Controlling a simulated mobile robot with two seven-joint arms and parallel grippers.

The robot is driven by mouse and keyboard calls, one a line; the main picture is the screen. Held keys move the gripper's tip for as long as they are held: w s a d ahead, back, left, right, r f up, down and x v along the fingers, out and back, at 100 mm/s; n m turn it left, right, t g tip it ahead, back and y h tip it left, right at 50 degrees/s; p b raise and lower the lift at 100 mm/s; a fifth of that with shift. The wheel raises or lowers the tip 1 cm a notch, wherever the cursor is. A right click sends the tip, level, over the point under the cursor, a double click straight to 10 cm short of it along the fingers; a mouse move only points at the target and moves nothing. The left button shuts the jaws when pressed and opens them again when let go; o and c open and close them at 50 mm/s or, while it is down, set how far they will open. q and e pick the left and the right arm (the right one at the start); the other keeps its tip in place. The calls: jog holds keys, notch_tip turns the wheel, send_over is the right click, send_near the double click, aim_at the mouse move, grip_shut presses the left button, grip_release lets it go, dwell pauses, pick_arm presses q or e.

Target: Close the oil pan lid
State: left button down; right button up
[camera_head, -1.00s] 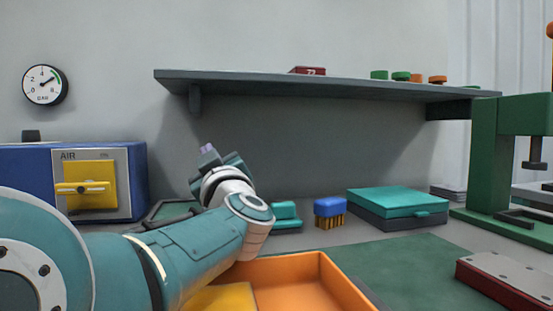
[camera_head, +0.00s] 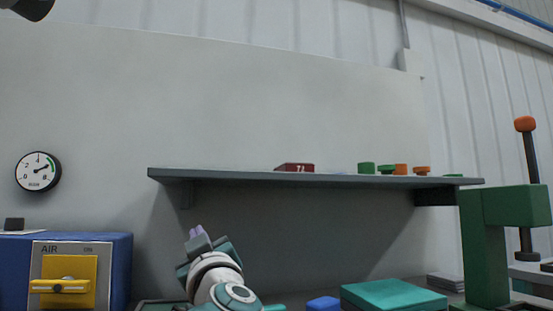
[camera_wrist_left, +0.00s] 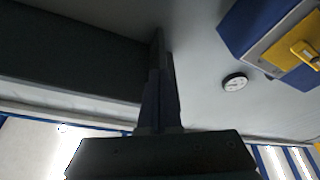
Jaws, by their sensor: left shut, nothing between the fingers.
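My left gripper (camera_head: 197,233) is raised in front of the wall, below the shelf, pointing up. In the left wrist view its dark fingers (camera_wrist_left: 160,65) are together with nothing between them. No oil pan can be made out for certain in either view. A box with a flat teal lid (camera_head: 393,294) lies at the bottom right of the head view, partly cut off. The gripper is left of this box and apart from it. My right gripper is not in view.
A dark shelf (camera_head: 320,179) spans the wall above the gripper, holding a red block and small green and orange pieces. A blue unit with a yellow handle (camera_head: 63,287) stands left. A green press (camera_head: 487,247) stands right. A blue brush (camera_head: 323,303) is low in view.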

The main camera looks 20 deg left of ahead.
pick_arm(q)
notch_tip(320, 180, up, 17)
jog(key=p, duration=0.6)
jog(key=s+d+f+m+g+h+p, duration=0.1)
jog(key=s+d+f+m+h+p, duration=1)
jog(key=m+h, duration=0.5)
jog(key=s+f+g+y+p, duration=0.1)
jog(key=s+f+g+p, duration=0.2)
jog(key=s, duration=0.7)
jog(key=s+a+f+g+p, duration=0.15)
jog(key=s+g, duration=0.35)
jog(key=s, duration=0.5)
jog(key=s+f+g+y+p, duration=0.1)
jog(key=s+f+g+p, duration=0.25)
jog(key=s, duration=0.55)
notch_tip(320, 180, up, 38)
jog(key=p, duration=3.6)
jog(key=shift+w, duration=0.1)
